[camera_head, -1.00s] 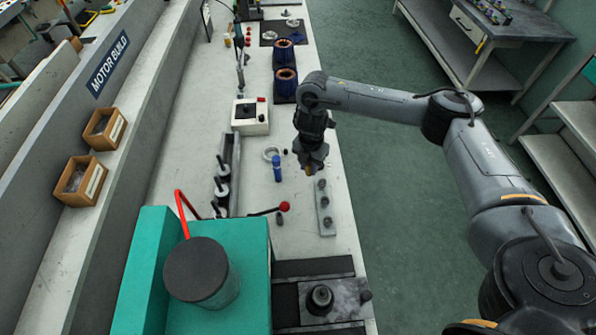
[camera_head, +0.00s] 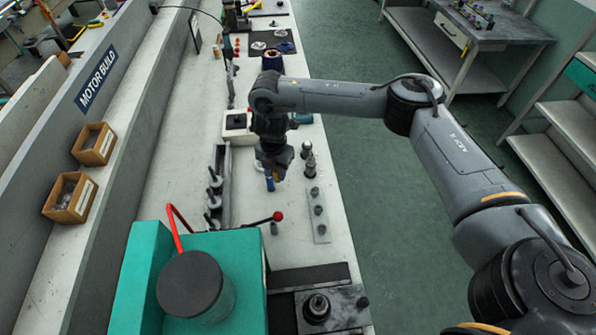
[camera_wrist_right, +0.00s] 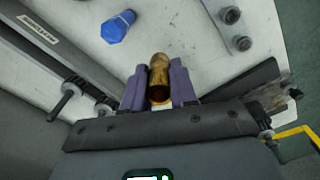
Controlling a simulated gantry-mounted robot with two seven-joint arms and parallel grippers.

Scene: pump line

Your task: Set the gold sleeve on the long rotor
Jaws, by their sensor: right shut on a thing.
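My right gripper (camera_head: 270,178) hangs over the bench, left of the grey strip, pointing down. In the right wrist view the purple fingers of the gripper (camera_wrist_right: 159,88) are shut on the gold sleeve (camera_wrist_right: 159,75), a brassy tube with an open near end. In the head view the gripper mostly hides the sleeve. Several rotors with dark shafts and pale discs (camera_head: 214,185) stand in a grey channel to the left. I cannot tell which is the long rotor. My left gripper is not in view.
A lever with a red knob (camera_head: 277,216) and a green machine (camera_head: 240,265) are in front.

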